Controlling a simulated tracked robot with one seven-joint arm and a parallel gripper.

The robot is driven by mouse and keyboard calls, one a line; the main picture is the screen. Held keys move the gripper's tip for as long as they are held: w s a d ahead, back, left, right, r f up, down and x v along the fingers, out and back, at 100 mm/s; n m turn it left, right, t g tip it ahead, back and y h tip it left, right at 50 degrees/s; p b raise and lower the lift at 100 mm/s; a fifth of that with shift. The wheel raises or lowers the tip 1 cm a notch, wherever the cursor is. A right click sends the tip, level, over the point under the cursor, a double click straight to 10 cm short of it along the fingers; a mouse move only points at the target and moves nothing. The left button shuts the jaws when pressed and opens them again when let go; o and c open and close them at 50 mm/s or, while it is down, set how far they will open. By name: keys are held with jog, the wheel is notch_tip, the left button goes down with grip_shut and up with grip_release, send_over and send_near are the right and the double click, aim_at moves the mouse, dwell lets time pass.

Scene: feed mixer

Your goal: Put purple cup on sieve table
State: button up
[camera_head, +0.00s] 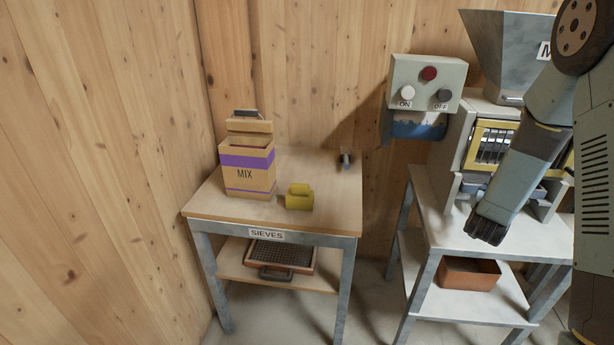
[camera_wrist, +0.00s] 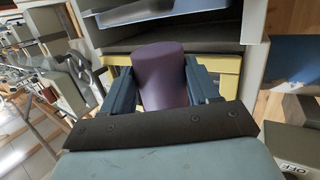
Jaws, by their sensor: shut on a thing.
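A purple cup (camera_wrist: 160,76) is held between the two fingers of my gripper (camera_wrist: 163,88) in the wrist view. The fingers are shut on its sides. In the head view my gripper (camera_head: 487,226) is at the right, in front of the mixer machine, and the cup is hidden there. The sieve table (camera_head: 230,209), labelled SIEVES, stands left of my gripper. On its top are a MIX bag (camera_head: 247,174) with a purple band and a yellow object (camera_head: 299,197). A small grey metal piece (camera_head: 345,158) is at its back right.
A sieve tray (camera_head: 281,257) lies on the table's lower shelf. The machine table (camera_head: 440,215) stands to the right, with a brown box (camera_head: 469,273) below. A control box (camera_head: 427,83) with buttons is on the wall. The sieve table's front right top is clear.

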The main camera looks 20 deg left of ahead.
jog(key=shift+d, duration=0.5)
jog(key=s+a+r+n+y, duration=0.1)
jog(key=s+a+n+y, duration=0.25)
jog(key=a, duration=0.95)
jog(key=s+a+n+y, duration=0.2)
jog(key=s+a+y, duration=0.15)
jog(key=a, duration=0.85)
jog(key=s+a+r+n+g+y, duration=0.1)
jog(key=s+a+n+y, duration=0.15)
jog(key=s+a, duration=0.55)
jog(key=s+a+n+g+y, duration=0.15)
jog(key=s+a+y, duration=0.3)
jog(key=a, duration=0.55)
send_over(334, 209)
jog(key=shift+h, duration=0.3)
notch_tip(334, 209, down, 9)
jog(key=shift+f, duration=0.15)
jog(key=shift+w+f, duration=0.15)
jog(key=shift+f, duration=1.55)
jog(key=shift+f, duration=0.1)
jog(key=o, duration=1.1)
